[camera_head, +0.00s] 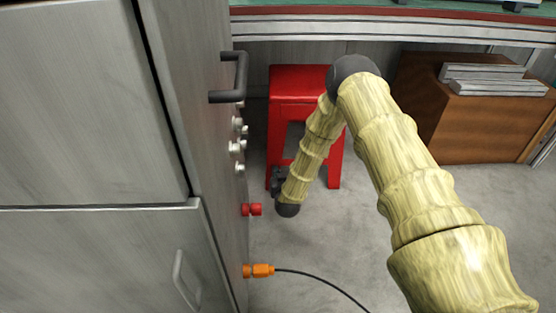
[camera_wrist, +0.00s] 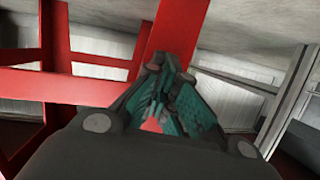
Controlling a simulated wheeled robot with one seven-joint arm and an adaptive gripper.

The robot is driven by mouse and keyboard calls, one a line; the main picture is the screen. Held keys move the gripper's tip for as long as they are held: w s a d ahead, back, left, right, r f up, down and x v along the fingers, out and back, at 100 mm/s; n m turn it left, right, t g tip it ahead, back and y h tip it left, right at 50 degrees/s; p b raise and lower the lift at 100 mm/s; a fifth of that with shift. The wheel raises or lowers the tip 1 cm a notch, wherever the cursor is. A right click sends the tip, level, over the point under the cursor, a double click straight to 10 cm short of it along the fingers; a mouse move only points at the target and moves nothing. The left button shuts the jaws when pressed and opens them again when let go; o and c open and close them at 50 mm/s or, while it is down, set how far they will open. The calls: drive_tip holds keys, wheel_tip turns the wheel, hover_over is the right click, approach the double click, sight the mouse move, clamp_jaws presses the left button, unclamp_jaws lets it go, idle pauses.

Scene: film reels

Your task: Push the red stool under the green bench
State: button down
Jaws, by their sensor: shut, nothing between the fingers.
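The red stool (camera_head: 297,82) stands upright on the grey floor, with its far part close to or under the front edge of the green bench (camera_head: 400,13) in the head view. My arm reaches down in front of it and hides part of its legs. My gripper (camera_head: 277,180) is low, by the stool's near left leg. In the wrist view my gripper (camera_wrist: 168,110) is shut and empty, its fingers in front of a red stool leg (camera_wrist: 160,35). I cannot tell whether they touch it.
A grey metal cabinet (camera_head: 90,100) stands at the left, with a dark handle (camera_head: 240,78), red knobs (camera_head: 251,209) and an orange plug (camera_head: 262,270) with a black cable (camera_head: 325,282). A brown wooden box (camera_head: 470,120) with grey slabs (camera_head: 490,78) stands under the bench at the right.

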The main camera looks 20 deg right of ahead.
drive_tip(key=shift+w+d+b, duration=0.25)
drive_tip(key=shift+w+d, duration=0.25)
drive_tip(key=shift+w, duration=0.6)
drive_tip(key=shift+w+d+b, duration=0.25)
drive_tip(key=shift+w+d, duration=0.3)
drive_tip(key=shift+w, duration=0.5)
drive_tip(key=shift+w+d+b, duration=0.25)
drive_tip(key=shift+w+d, duration=0.25)
drive_tip(key=shift+w, duration=0.6)
drive_tip(key=s+p, duration=0.1)
drive_tip(key=s+a+r+p, duration=0.1)
drive_tip(key=s+p, duration=0.1)
drive_tip(key=shift+s+a+r+p, duration=0.2)
drive_tip(key=shift+s+a+p, duration=0.15)
drive_tip(key=shift+a, duration=0.05)
drive_tip(key=s, duration=0.1)
drive_tip(key=s+a+p, duration=0.1)
drive_tip(key=p, duration=0.1)
drive_tip(key=shift+s+a+r, duration=0.15)
drive_tip(key=shift+s+r, duration=0.1)
drive_tip(key=shift+s, duration=0.15)
